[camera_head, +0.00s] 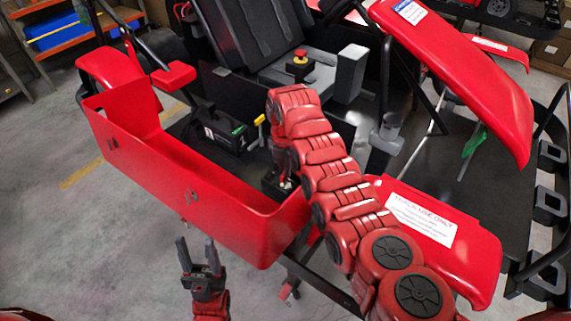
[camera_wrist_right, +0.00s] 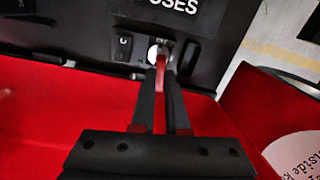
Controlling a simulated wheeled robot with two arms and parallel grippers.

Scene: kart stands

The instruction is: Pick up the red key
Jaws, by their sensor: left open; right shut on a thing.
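The red key (camera_wrist_right: 160,66) shows in the right wrist view, upright against a round silver lock on a black panel (camera_wrist_right: 100,42). My right gripper (camera_wrist_right: 165,88) is shut on the key, with one dark finger on each side of it. The key's tip is hidden, so I cannot tell whether it sits in the lock. In the head view my right gripper (camera_head: 284,184) is low by the black box inside the kart's red side, partly hidden by my own arm. My left gripper (camera_head: 200,262) is open and empty, below the red side panel.
The red side panel (camera_head: 180,185) of the kart stands in front of the lock area. A black box with a yellow handle (camera_head: 228,130) and the seat (camera_head: 250,40) lie behind it. Grey floor (camera_head: 60,230) is free at the left.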

